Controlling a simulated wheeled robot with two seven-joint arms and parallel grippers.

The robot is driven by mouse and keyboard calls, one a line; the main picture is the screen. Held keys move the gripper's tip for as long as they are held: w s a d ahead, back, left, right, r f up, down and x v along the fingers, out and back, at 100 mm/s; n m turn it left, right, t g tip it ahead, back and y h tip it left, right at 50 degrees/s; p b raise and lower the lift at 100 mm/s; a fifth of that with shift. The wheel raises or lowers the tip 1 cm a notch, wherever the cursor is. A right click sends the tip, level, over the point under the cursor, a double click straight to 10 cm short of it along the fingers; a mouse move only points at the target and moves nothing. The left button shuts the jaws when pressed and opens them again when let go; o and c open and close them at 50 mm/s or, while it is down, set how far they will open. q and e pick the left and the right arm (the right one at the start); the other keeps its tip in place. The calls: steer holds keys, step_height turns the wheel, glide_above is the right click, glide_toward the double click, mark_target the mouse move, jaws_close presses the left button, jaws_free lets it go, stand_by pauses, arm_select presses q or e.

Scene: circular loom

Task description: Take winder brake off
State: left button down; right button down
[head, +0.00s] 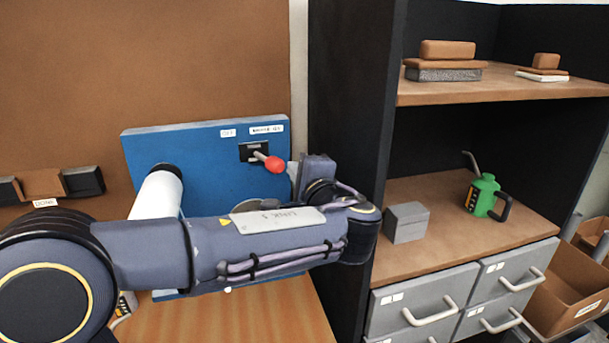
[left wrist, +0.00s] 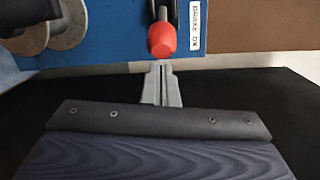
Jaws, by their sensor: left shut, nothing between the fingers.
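The brake lever with its red knob (head: 274,164) sticks out of a black slot (head: 247,152) in the blue panel (head: 200,140). The lever leans to the right, towards the side labelled "BRAKE ON" (head: 267,129); the "OFF" label (head: 228,133) is on the left. My left gripper (head: 293,173) is just to the right of the knob. In the left wrist view the shut fingers (left wrist: 162,78) line up with the red knob (left wrist: 162,40), with nothing held between them. The head view does not show clearly whether they touch it. My right gripper is not in view.
My arm hides the panel's lower part.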

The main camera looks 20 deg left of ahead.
arm_select(q)
steer(key=x, duration=0.2)
steer(key=shift+w+a, duration=0.2)
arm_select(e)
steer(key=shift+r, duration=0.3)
